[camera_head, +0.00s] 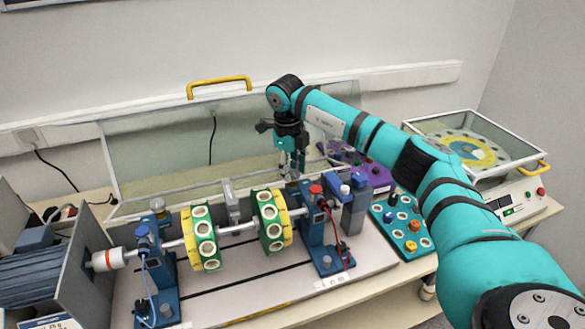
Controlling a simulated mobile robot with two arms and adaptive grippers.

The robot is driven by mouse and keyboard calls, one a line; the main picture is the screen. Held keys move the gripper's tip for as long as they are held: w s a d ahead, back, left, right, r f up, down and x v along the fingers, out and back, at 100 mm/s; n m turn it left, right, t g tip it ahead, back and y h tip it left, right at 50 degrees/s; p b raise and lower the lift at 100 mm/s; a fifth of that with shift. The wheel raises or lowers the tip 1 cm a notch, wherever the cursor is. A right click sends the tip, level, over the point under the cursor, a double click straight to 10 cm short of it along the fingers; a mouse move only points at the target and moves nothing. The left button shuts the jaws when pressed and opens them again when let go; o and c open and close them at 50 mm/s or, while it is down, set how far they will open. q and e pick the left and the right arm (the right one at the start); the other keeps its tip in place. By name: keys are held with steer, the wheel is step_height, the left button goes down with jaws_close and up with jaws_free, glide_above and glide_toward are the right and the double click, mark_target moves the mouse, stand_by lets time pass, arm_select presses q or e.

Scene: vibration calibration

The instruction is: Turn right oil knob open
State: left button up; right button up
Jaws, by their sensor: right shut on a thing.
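The right oil knob (293,178) is a small grey knob on top of the blue right bearing stand (319,245), mostly hidden by the gripper. My right gripper (291,170) reaches down onto it from above, fingers pointing down, and is shut on it. The turn of the knob cannot be made out. A similar grey knob (157,205) sits on the left bearing stand (158,275). My left gripper is not in view.
A shaft with two green-and-yellow discs (205,238) runs between the stands. A red-capped sensor (315,190) with a red cable is close beside the gripper. A raised clear cover with a yellow handle (218,83) stands behind. A purple box (372,172) lies right.

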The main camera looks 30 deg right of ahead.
steer(key=shift+r, duration=0.1)
steer(key=o, duration=1.1)
steer(key=shift+o, duration=0.2)
step_height(320, 180, up, 12)
steer(key=a, duration=0.1)
steer(key=shift+s, duration=0.15)
steer(key=shift+a, duration=0.1)
